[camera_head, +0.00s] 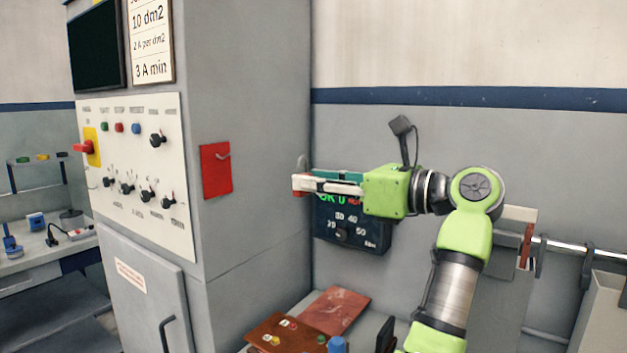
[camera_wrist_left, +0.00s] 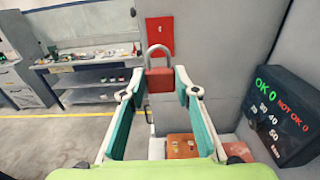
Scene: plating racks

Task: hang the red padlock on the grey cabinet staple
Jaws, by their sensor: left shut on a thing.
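The red padlock (camera_wrist_left: 160,81) is held between my left gripper's fingertips in the wrist view, upright with its grey shackle on top. In the head view its shackle (camera_head: 302,161) rises above the fingertips and most of its body is hidden. My left gripper (camera_head: 300,186) is shut on the padlock, in the air to the right of the grey cabinet. The cabinet staple (camera_head: 222,156) is a small metal piece on a red plate (camera_head: 217,181) on the cabinet's side. The padlock is clearly apart from the staple. My right gripper is not in view.
The grey cabinet (camera_head: 250,120) carries a white panel (camera_head: 139,175) of knobs and switches. A dark meter box (camera_head: 350,228) hangs behind my left gripper. Brown boards (camera_head: 334,309) lie below. The air between padlock and plate looks clear.

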